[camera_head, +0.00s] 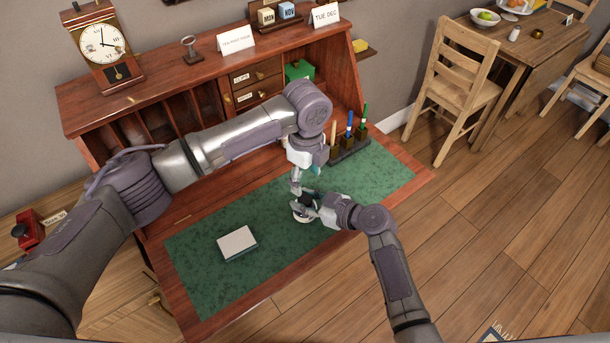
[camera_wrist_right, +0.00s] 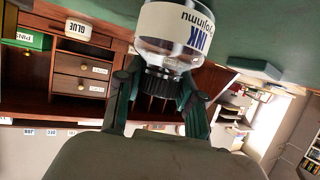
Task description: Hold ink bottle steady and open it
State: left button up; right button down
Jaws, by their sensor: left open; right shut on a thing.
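The ink bottle (camera_wrist_right: 177,28) is clear glass with a white INK label and a black ribbed cap (camera_wrist_right: 163,84).
A white-topped box (camera_head: 237,243) lies on the mat (camera_head: 200,263) to the left. A pen stand (camera_head: 349,149) is at the back right. The bookcase has a clock (camera_head: 101,43) on top and labelled drawers (camera_head: 257,75). The mat's right part is clear.

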aim_at(305, 199)
pick_arm(q)
jog(key=m, duration=0.4)
pick_arm(e)
jog(key=shift+f, duration=0.15)
pick_arm(q)
jog(key=m, duration=0.4)
jog(key=shift+m, duration=0.4)
pick_arm(e)
jog(key=shift+s, duration=0.1)
pick_arm(q)
jog(key=m, duration=0.8)
jog(key=shift+a, duration=0.1)
jog(key=shift+f, duration=4.05)
jog(key=shift+c, duration=0.3)
jog(key=c, duration=1.1)
jog(key=o, duration=1.2)
